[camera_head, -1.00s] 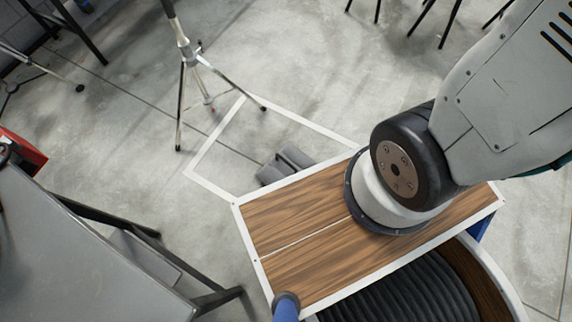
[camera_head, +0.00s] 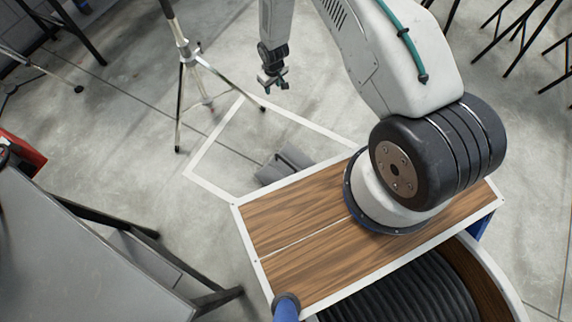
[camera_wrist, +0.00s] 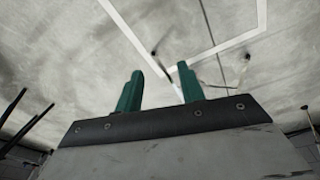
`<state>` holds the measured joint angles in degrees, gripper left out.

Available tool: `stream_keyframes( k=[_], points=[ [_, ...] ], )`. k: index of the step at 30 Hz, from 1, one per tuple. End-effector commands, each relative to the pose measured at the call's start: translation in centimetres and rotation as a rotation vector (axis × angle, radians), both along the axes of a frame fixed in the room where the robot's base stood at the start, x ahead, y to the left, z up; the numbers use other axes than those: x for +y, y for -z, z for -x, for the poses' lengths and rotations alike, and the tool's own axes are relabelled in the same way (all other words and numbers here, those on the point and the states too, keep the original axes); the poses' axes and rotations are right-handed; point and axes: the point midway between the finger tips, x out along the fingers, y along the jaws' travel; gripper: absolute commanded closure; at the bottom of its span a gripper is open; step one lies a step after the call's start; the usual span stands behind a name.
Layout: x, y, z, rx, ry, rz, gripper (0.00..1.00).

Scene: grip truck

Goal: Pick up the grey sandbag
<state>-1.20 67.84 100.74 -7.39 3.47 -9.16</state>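The grey sandbag (camera_head: 284,165) lies on the concrete floor inside a white taped outline, just beyond the far edge of my wooden deck. The deck's edge may hide part of it. My gripper (camera_head: 273,82) hangs in the air beyond the sandbag, near the tripod stand, apart from the bag. In the wrist view the two green fingers of my gripper (camera_wrist: 159,85) stand apart with nothing between them. The sandbag does not show in the wrist view.
A silver tripod stand (camera_head: 190,60) has a foot at the taped outline (camera_head: 215,150), close to my gripper. A grey table (camera_head: 75,255) with black legs stands at lower left. Black stand legs (camera_head: 510,35) are at upper right. The floor around the sandbag's left side is clear.

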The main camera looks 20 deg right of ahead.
Motion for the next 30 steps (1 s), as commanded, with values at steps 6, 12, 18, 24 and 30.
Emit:
stream_keyframes(
  k=[6, 12, 18, 24, 30],
  points=[
    [0.5, 14.4, 6.0, 0.01, -0.047, -0.018, 0.61],
    [1.0, 24.2, 12.7, 0.006, -0.083, -0.036, 0.61],
    [1.2, 29.1, 17.3, 0.0, -0.101, -0.048, 0.61],
    [1.3, 31.2, 18.1, -0.003, -0.105, -0.051, 0.61],
    [1.6, 33.2, 17.7, -0.002, -0.107, -0.05, 0.61]
  ],
)
